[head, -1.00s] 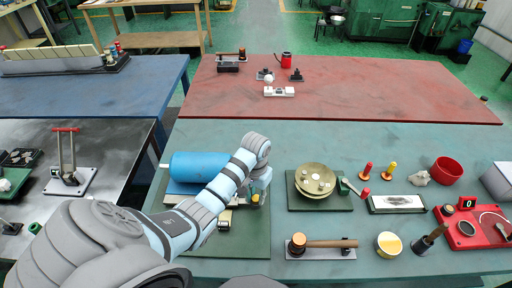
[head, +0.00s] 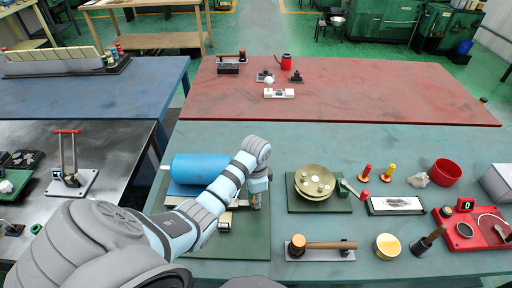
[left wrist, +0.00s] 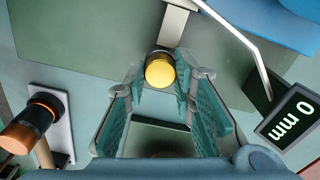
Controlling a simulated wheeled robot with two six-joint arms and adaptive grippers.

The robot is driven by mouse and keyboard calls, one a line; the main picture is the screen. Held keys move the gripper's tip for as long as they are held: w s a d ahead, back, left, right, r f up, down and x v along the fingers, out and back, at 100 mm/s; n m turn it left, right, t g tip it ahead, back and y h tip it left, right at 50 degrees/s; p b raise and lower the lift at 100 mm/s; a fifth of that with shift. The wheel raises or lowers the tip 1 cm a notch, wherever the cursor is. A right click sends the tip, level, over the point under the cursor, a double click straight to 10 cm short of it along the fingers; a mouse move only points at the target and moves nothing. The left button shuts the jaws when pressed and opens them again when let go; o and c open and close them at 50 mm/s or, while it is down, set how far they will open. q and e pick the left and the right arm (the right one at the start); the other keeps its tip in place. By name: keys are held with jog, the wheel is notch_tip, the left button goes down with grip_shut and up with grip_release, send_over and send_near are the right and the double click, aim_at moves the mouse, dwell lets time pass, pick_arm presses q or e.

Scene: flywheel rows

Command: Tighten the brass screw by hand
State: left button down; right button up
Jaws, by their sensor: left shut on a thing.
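The brass screw (left wrist: 160,70) shows in the left wrist view as a round yellow head at the far end of my fingers. My left gripper (left wrist: 164,84) is shut on it, with one teal finger on each side. In the head view my left gripper (head: 257,198) points down at the right end of the blue cylinder's fixture, and the wrist and fingers hide the screw there. My right gripper is in neither view.
The blue cylinder (head: 200,168) lies left of the gripper on a dark green mat (head: 240,245). A display reading "0 mm" (left wrist: 291,118) is close by.

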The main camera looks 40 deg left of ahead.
pick_arm(q)
jog(key=shift+m, duration=0.7)
jog(key=m, duration=0.4)
jog(key=shift+m, duration=0.5)
jog(key=shift+m, duration=1.1)
jog(key=m, duration=0.8)
jog(key=c, duration=1.7)
grip_release()
